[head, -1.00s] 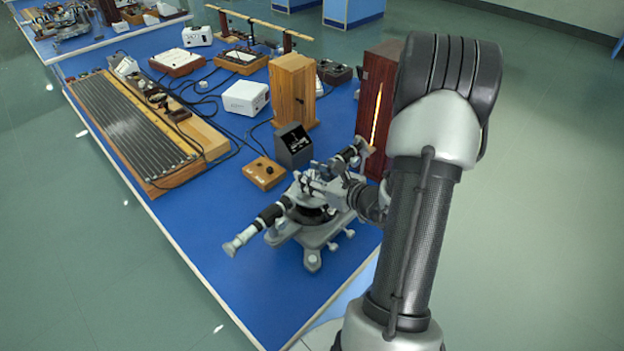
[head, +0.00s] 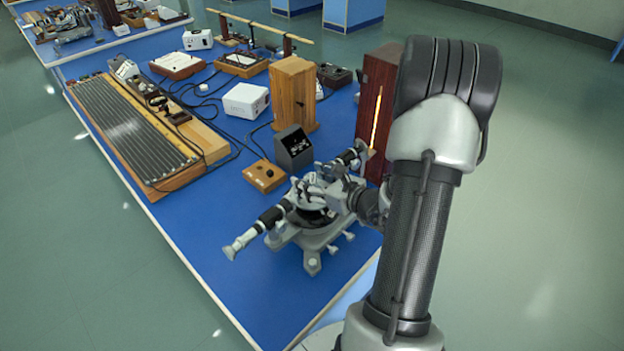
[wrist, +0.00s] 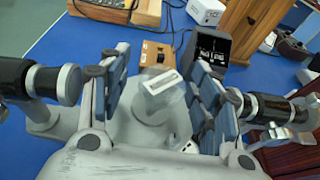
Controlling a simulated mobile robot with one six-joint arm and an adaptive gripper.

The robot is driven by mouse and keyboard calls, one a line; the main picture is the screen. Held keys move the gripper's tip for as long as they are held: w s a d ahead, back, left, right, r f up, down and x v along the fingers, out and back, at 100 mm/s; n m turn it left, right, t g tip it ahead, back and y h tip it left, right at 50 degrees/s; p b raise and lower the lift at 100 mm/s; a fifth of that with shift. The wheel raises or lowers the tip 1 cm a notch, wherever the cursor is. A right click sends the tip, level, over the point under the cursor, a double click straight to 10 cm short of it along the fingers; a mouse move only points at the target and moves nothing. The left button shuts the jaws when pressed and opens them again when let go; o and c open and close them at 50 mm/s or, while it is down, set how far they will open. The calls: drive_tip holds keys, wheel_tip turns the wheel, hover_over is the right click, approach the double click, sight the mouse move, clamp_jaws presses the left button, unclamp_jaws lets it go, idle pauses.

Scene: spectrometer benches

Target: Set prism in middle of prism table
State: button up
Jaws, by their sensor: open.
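The prism (wrist: 162,84), a small clear block with a pale top face, stands on the round grey prism table (wrist: 132,128) in the wrist view. My gripper (wrist: 162,92) is open, with a blue-padded finger on each side of the prism. Gaps show between the prism and both fingers. The near part of the table is hidden by my gripper, so I cannot tell how well centred the prism is. In the head view my gripper (head: 322,190) is over the spectrometer (head: 313,262), and the prism cannot be made out.
The spectrometer's black telescope tubes (wrist: 50,82) (wrist: 268,107) flank my gripper. A small wooden switch box (head: 265,175), a dark meter box (head: 294,148) and a tall dark red lamp housing (head: 372,110) stand close behind. Blue bench top is free at front left.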

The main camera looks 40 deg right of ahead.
drive_tip(key=p+v, duration=0.2)
drive_tip(key=v, duration=1)
drive_tip(key=shift+p, duration=0.35)
drive_tip(key=shift+r, duration=0.1)
drive_tip(key=shift+a, duration=0.15)
